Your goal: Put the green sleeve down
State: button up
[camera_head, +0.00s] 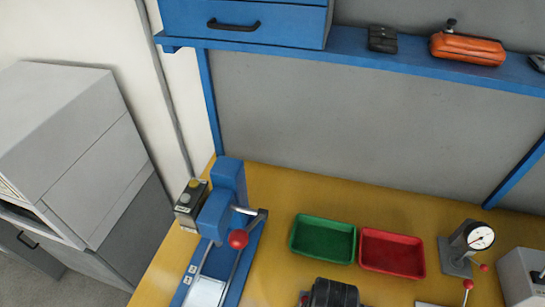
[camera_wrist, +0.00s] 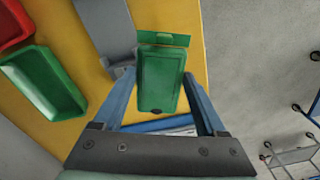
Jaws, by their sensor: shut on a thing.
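The green sleeve (camera_wrist: 160,80) is in the wrist view, a flat green rectangular piece with a raised rim and a wider strip across its top end. My gripper (camera_wrist: 160,84) is shut on it, with one blue finger on each side. The yellow bench (camera_wrist: 178,20) lies beyond the sleeve in this view. I cannot tell whether the sleeve touches anything below it. The sleeve does not show clearly in the head view.
A green tray (camera_head: 322,239) and a red tray (camera_head: 392,252) stand side by side on the bench. A blue press (camera_head: 221,210) with a red knob is at left, a dial gauge (camera_head: 465,247) at right. A grey piece (camera_wrist: 106,28) is near the sleeve.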

jog(key=w+a+r+m, duration=0.3)
jog(key=w+a+m, duration=0.3)
jog(key=a+m, duration=0.2)
jog(key=shift+w+a+m, duration=0.2)
jog(key=shift+m, duration=1.1)
